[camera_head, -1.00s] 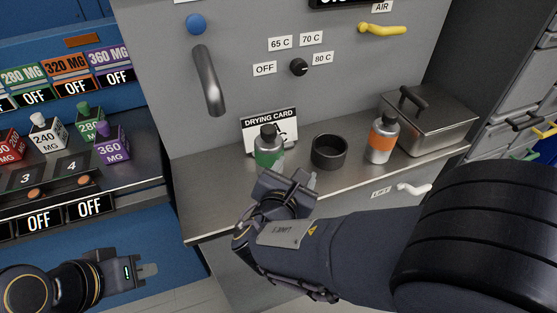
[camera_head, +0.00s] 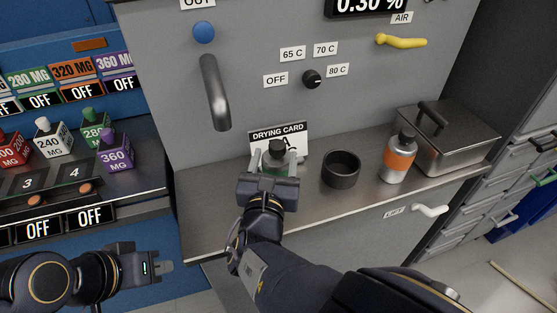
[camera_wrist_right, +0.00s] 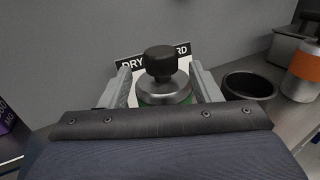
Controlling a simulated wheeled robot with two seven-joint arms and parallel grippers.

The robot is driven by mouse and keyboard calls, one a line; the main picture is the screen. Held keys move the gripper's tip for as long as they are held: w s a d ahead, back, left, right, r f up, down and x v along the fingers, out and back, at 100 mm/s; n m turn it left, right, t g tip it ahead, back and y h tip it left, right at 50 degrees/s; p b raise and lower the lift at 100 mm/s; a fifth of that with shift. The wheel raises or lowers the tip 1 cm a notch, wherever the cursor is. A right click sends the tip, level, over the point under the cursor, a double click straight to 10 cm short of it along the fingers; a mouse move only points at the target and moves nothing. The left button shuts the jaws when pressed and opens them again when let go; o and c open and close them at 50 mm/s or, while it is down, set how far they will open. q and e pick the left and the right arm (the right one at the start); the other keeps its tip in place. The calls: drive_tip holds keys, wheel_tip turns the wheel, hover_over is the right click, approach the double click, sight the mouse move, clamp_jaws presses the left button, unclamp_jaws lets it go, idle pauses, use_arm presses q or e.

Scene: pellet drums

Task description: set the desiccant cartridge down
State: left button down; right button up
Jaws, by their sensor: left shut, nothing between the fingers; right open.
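A steel canister with a green band and black knob (camera_head: 277,150) is at the front of the drying card on the counter. Its base is hidden behind my right gripper (camera_head: 273,163). That gripper is open, with one finger on each side of the canister; the wrist view shows the canister's knob and steel lid (camera_wrist_right: 163,85) between the fingers. A similar canister with an orange band (camera_head: 398,160) stands upright further right. No label shows which canister is the desiccant cartridge. My left gripper (camera_head: 163,267) is shut and empty at the lower left, away from the counter.
A black round cup (camera_head: 341,170) stands open and empty-looking right of the green canister. A lidded steel box (camera_head: 449,142) is at the right end. The drying card (camera_head: 300,134) stands behind. A steel spout (camera_head: 214,92) hangs at the left. The counter's left part is clear.

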sight(279, 146)
drive_tip(key=w, duration=0.3)
drive_tip(key=w+d, duration=0.1)
drive_tip(key=w, duration=0.1)
drive_tip(key=shift+s, duration=0.1)
clamp_jaws()
